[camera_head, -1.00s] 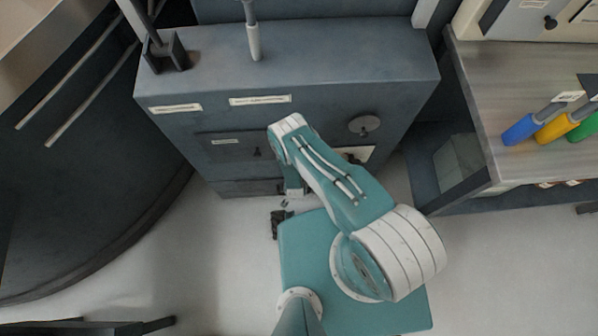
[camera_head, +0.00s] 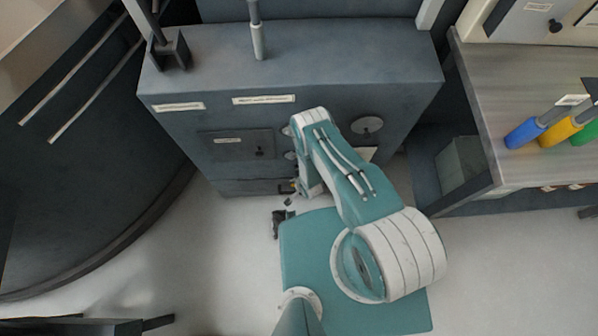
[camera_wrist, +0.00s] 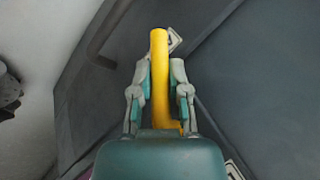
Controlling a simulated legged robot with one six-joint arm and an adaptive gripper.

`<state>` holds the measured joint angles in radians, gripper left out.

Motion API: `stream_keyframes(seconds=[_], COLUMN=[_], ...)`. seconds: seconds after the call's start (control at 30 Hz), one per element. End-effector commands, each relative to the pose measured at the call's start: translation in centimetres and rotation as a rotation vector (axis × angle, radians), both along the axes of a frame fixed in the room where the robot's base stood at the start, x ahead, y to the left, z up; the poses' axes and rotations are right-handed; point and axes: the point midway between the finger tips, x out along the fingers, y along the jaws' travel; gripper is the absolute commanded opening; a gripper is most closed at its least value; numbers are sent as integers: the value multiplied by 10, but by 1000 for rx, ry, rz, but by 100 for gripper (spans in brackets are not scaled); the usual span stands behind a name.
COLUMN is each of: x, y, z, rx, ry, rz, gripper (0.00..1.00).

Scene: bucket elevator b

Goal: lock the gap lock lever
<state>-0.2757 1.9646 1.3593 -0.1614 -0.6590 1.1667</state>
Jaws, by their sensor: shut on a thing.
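A yellow lever handle (camera_wrist: 159,50), which I take to be the gap lock lever, stands between the fingers of my gripper (camera_wrist: 160,82) in the wrist view. The two fingers are closed against its sides, and its top end sticks out beyond them. In the wrist view the handle looks nearly upright; its lower part is hidden by my gripper. In the head view my arm reaches low to the front of the grey machine housing (camera_head: 220,115), and the lever and fingers there are too small and covered to make out well.
The housing front has a recessed panel (camera_head: 238,145) and a round disc (camera_head: 367,126). A dark curved wall (camera_head: 80,180) is at left. A bench (camera_head: 505,120) with blue, yellow and green handled tools stands at right. Pale floor is open at lower left.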

Motion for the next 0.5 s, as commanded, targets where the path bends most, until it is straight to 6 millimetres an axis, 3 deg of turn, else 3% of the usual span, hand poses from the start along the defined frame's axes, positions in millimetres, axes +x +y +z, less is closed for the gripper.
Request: stream_keyframes(seconds=[0.5], x=[1], y=[9], z=[9], rx=[356], ry=[-14], rz=[-4], gripper=[0])
